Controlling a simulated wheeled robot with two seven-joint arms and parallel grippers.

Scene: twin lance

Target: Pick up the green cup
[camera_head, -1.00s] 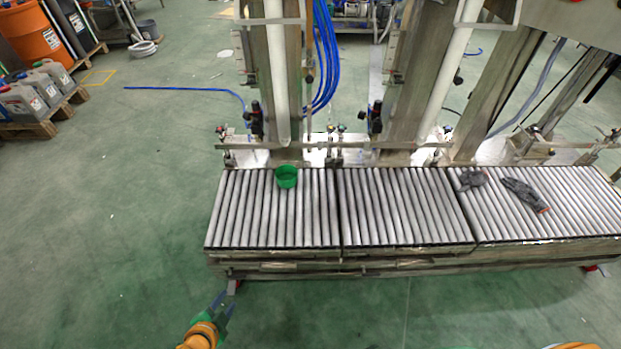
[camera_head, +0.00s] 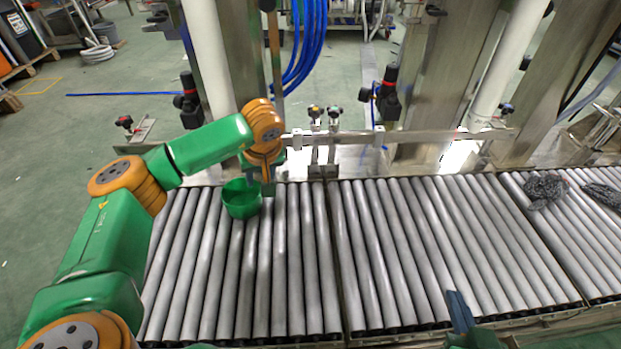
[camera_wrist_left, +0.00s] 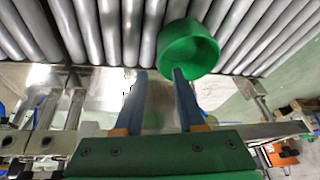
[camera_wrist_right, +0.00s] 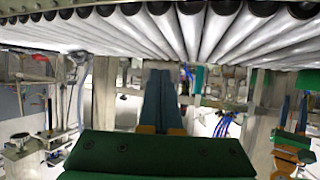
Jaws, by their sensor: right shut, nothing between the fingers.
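The green cup (camera_head: 241,200) stands on the left roller section near its back edge. In the left wrist view, the cup (camera_wrist_left: 188,48) is just beyond the fingertips, towards the right finger. My left gripper (camera_wrist_left: 158,74) is open and the right fingertip overlaps the cup's near edge; I cannot tell whether it touches. In the head view, my left wrist is just right of the cup and mostly hides the fingers. My right gripper (camera_head: 458,305) is shut and empty by the conveyor's front edge, far right of the cup. Its closed fingers (camera_wrist_right: 160,78) also show in the right wrist view.
The roller conveyor (camera_head: 420,250) runs across the view, its middle section bare. Dark gloves (camera_head: 545,188) lie on the right section. A metal rail with knobs (camera_head: 400,138), upright posts and blue hoses (camera_head: 305,50) stand behind the rollers, close to my left wrist.

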